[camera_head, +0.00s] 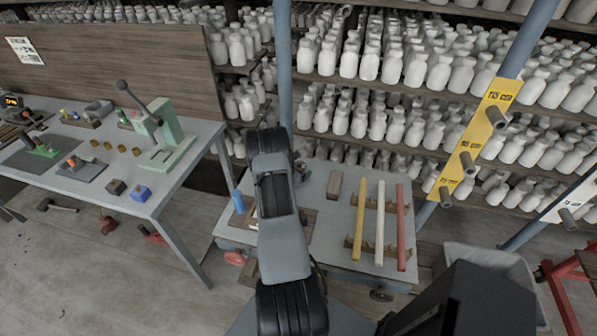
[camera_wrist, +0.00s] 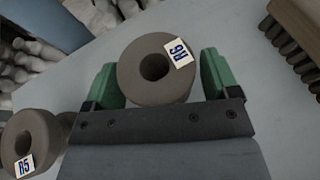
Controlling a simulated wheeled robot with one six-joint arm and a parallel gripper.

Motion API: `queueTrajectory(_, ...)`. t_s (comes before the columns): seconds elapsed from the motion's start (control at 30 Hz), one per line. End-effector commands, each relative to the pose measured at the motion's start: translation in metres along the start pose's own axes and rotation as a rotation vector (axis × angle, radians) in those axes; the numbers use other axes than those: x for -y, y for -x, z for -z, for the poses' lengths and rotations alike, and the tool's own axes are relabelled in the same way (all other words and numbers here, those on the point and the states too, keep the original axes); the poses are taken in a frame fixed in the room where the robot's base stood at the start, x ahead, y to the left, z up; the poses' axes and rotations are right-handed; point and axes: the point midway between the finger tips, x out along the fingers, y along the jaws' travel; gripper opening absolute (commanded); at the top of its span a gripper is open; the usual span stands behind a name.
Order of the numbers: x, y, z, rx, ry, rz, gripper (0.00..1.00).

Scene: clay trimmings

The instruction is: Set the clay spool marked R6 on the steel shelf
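The clay spool marked R6 (camera_wrist: 146,86) is grey-brown with a round hole and a white label. A second spool marked R5 (camera_wrist: 36,135) is at the lower left, outside the fingers. A grey surface (camera_wrist: 90,75) shows behind the spools. In the head view my arm hides the gripper and both spools. I cannot tell which surface is the steel shelf.
A grey cart top (camera_head: 325,235) holds a yellow bar (camera_head: 359,222), a blue bar or cup (camera_head: 238,201), a white bar (camera_head: 380,225) and a red bar (camera_head: 402,230). Racks of white bottles (camera_head: 369,62) stand behind. A yellow board with pegs (camera_head: 480,135) is at right, a workbench (camera_head: 150,205) at left.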

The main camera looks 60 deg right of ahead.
Motion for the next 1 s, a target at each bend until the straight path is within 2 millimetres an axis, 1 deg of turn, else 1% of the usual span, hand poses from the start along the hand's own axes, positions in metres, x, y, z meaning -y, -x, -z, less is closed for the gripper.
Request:
queueTrajectory(0.03,0.000,0.000,0.000,0.000,0.000,0.000,0.86)
queueTrajectory(0.07,0.000,0.000,0.000,0.000,0.000,0.000,0.89)
queueTrajectory(0.33,0.000,0.001,-0.002,0.000,0.000,0.000,0.89)
queueTrajectory(0.4,0.000,0.002,-0.006,0.000,0.000,0.000,0.89)
queueTrajectory(0.43,-0.001,0.005,-0.004,0.000,0.001,-0.001,0.89)
queueTrajectory(0.57,-0.002,0.026,-0.002,0.000,0.002,-0.004,0.89)
queueTrajectory(0.8,-0.002,0.074,-0.002,0.001,0.001,-0.004,0.89)
queueTrajectory(1.0,-0.001,0.103,-0.002,0.001,0.001,-0.002,0.89)
